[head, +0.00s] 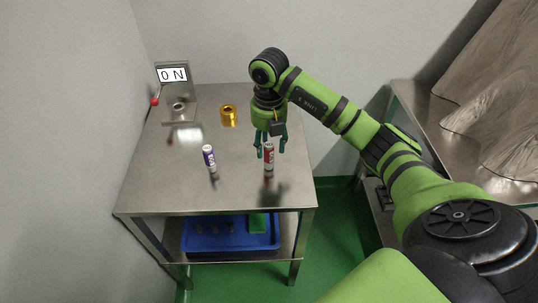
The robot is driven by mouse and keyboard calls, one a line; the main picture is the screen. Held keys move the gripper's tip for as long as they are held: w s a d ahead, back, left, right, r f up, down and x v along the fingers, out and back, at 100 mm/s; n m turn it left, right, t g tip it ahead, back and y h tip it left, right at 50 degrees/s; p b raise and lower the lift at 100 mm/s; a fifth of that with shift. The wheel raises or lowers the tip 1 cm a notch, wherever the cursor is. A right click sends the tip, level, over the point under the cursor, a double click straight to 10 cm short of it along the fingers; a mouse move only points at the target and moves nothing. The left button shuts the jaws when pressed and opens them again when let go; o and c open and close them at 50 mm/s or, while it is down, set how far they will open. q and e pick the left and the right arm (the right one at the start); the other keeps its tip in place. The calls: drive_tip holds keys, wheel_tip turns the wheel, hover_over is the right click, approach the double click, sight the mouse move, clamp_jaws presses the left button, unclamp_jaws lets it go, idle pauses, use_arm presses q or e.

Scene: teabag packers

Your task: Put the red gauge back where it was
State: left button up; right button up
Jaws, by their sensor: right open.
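The red gauge (269,158), a small red cylinder with white and dark parts, stands upright on the steel table (240,190), right of the middle. My right gripper (269,150) comes down from above and is open. Its fingers show on either side of the red gauge's upper part. I cannot tell whether they touch it. A similar purple gauge (209,157) with a white top stands upright to the left. My left gripper is not in view.
A steel device (179,107) with a display reading "0 N" (173,75) and a red knob (155,101) stands at the back left. A gold ring-shaped piece (228,116) sits near the back middle. A blue tray (205,245) is on the lower shelf. The table's front is clear.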

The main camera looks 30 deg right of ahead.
wheel_tip(320, 180, up, 7)
drive_tip(key=shift+f, duration=0.2)
